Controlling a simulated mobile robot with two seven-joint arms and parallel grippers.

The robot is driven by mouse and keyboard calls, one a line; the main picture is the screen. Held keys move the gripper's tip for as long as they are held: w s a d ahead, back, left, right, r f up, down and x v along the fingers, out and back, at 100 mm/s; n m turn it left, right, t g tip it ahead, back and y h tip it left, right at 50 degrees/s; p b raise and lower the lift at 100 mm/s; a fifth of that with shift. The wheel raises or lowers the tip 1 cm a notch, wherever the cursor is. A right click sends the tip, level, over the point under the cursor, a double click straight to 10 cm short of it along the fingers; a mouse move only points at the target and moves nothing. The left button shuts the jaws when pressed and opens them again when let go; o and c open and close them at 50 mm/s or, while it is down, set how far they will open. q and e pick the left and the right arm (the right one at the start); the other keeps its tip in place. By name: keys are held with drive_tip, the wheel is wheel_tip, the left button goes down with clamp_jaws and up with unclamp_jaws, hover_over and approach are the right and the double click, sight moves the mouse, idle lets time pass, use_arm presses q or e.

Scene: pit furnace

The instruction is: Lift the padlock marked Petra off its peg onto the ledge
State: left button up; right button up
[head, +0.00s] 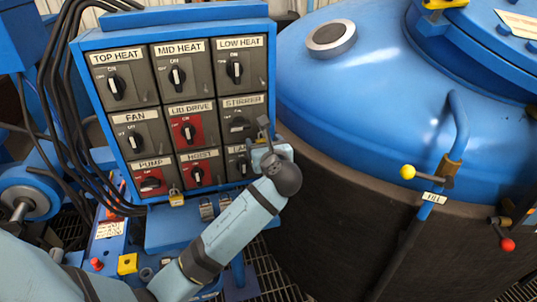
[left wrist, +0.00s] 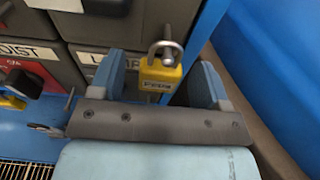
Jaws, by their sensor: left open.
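A yellow padlock (left wrist: 160,73) with a metal shackle and a small label hangs upright at the lower right panel corner in the left wrist view. Its lettering is too small to read for certain. My left gripper (left wrist: 166,84) is open, with one finger on each side of this padlock; I cannot tell whether either touches it. In the head view my left gripper (head: 268,143) covers the lower right switch, and this padlock is hidden there. Another yellow padlock (head: 177,197) hangs below the pump switch. A blue ledge (head: 170,232) runs under the panel. My right gripper is out of view.
The blue switch panel (head: 136,50) carries labelled rotary switches. Black cables (head: 75,100) run down its left side. The large blue furnace (head: 360,90) stands close on the right, with a yellow-knobbed lever (head: 407,172). Grey cylindrical parts (head: 207,208) sit at the ledge.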

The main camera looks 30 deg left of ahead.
use_arm(q)
drive_tip(key=shift+w+a, duration=0.35)
drive_tip(key=shift+a, duration=0.05)
drive_tip(key=c, duration=1.1)
drive_tip(key=shift+o, duration=0.2)
drive_tip(key=shift+r+p, duration=0.35)
drive_tip(key=shift+p, duration=0.85)
drive_tip(key=shift+s+d, duration=0.1)
drive_tip(key=shift+d, duration=0.05)
drive_tip(key=shift+f+p+v, duration=0.2)
drive_tip(key=shift+p+v, duration=0.75)
drive_tip(key=shift+v, duration=0.4)
drive_tip(key=shift+f+p+v, duration=0.25)
drive_tip(key=shift+p+v, duration=0.65)
drive_tip(key=shift+v, duration=0.5)
drive_tip(key=shift+s+d, duration=0.1)
